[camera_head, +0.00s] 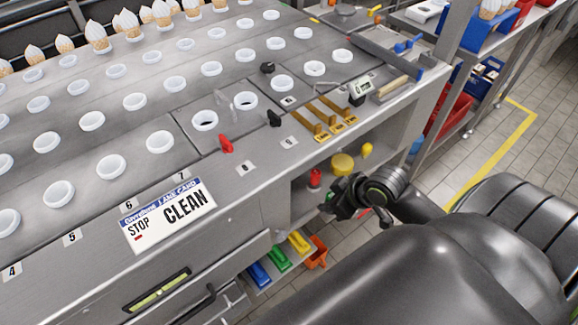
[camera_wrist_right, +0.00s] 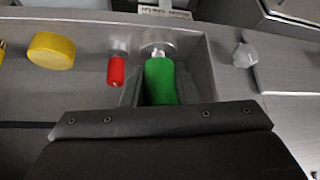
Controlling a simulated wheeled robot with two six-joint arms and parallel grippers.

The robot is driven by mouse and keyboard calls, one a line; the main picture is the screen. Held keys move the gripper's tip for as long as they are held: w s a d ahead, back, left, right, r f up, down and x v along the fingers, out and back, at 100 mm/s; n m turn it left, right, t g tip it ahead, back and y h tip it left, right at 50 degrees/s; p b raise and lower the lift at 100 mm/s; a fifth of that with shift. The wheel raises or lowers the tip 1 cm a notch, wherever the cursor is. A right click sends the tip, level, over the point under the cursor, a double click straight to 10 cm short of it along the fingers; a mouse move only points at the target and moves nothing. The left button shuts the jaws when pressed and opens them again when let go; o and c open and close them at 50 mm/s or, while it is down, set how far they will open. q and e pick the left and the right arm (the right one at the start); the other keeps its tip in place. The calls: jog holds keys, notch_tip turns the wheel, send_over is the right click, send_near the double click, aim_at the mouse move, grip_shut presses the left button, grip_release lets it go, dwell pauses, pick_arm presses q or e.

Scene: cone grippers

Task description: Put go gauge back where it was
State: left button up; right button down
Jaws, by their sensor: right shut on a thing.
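In the head view my right gripper (camera_head: 343,197) is at the shelf under the counter edge, hiding most of the gauge. My left gripper is not in view.
A red-handled gauge (camera_wrist_right: 116,70) stands just left of the green one, and also shows in the head view (camera_head: 315,178). A yellow round thing (camera_wrist_right: 51,50) is farther left. The counter (camera_head: 262,205) overhangs the shelf. Coloured bins (camera_head: 279,257) sit below.

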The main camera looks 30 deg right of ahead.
jog(key=w+a+f, duration=0.1)
jog(key=w, duration=0.2)
jog(key=w+a+f, duration=0.1)
jog(key=w+f, duration=0.1)
jog(key=w, duration=0.1)
jog(key=w+a+f, duration=0.1)
jog(key=w, duration=0.2)
jog(key=shift+a+f+b, duration=0.1)
jog(key=shift+f+b, duration=0.2)
jog(key=shift+f, duration=0.1)
jog(key=shift+w+a+f, duration=0.2)
jog(key=shift+w+f, duration=0.3)
jog(key=shift+w, duration=0.05)
jog(key=shift+w+a+f, duration=0.2)
jog(key=shift+w+f, duration=0.3)
jog(key=shift+w, duration=0.05)
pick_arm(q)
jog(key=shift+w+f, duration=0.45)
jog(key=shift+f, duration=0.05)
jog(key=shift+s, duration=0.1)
pick_arm(e)
jog(key=shift+s, duration=0.1)
jog(key=c, duration=1.1)
grip_release()
jog(key=shift+f, duration=0.1)
jog(key=shift+c, duration=0.2)
